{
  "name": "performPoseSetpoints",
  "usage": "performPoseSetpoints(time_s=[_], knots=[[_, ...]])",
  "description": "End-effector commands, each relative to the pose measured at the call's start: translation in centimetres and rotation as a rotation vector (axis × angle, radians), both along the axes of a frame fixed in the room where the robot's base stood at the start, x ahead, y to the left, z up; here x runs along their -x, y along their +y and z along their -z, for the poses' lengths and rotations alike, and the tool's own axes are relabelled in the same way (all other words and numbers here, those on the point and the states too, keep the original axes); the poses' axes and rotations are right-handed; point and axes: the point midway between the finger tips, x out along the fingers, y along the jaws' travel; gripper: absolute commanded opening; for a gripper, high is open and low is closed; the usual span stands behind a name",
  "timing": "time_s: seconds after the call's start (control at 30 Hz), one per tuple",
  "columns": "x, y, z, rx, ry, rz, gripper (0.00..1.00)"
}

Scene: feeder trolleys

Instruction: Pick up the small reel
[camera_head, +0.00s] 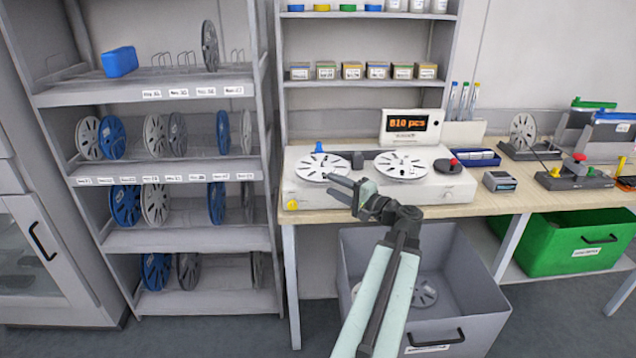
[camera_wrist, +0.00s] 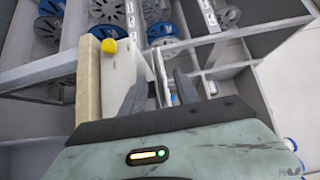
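Two white reels lie flat on a white counting machine (camera_head: 375,190) on the bench: a left reel (camera_head: 321,168) and a right reel (camera_head: 401,165). They look alike in size, so I cannot tell which reel is the small one. More reels stand upright in the rack at left, and a pale reel (camera_head: 425,294) lies in the grey bin. My gripper (camera_head: 338,187) is in front of the machine, near the left reel's front edge.
The rack (camera_head: 190,241) holds blue, white and grey reels and a blue box (camera_head: 119,62). The grey bin (camera_head: 470,318) and a green bin (camera_head: 548,250) sit below the bench. The machine's yellow knob (camera_head: 292,205) shows in the wrist view (camera_wrist: 108,46). A display (camera_head: 410,126) stands behind.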

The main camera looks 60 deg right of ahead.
Motion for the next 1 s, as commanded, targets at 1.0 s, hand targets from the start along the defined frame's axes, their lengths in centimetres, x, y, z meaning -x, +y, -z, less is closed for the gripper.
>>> performPoseSetpoints(time_s=[1.0], knots=[[-7.7,-1.6,0.1,0.001,-0.001,-0.001,0.34]])
